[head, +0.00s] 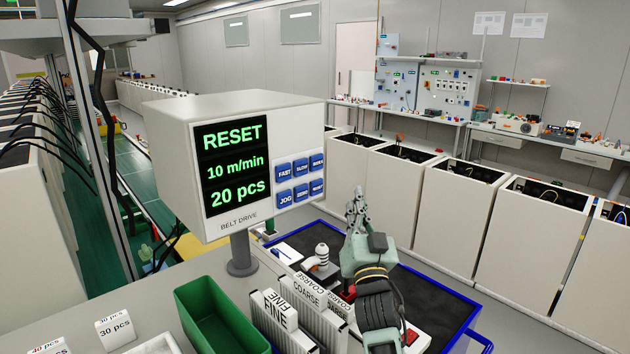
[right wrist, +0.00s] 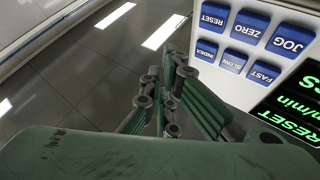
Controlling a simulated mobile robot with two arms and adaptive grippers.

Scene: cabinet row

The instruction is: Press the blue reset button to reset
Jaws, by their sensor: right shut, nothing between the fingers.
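The blue reset button (head: 317,188) is at the lower right of the button group on the white belt drive box (head: 225,130). In the right wrist view the reset button (right wrist: 214,15) appears upside down at the top, beside the zero button (right wrist: 249,24). The box's screen (head: 233,168) reads RESET, 10 m/min and 20 pcs in green. My right gripper (head: 357,198) is shut and empty, to the right of the panel, with its fingertips pointing up in the head view. In the right wrist view the fingertips (right wrist: 176,62) look apart from the button. My left gripper is not in view.
A green bin (head: 205,300) and FINE and COARSE boxes (head: 305,292) stand below the belt drive box. A blue-edged dark tray (head: 445,300) lies beneath my right arm. White cabinets (head: 455,220) line the back right. Space right of the panel is open.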

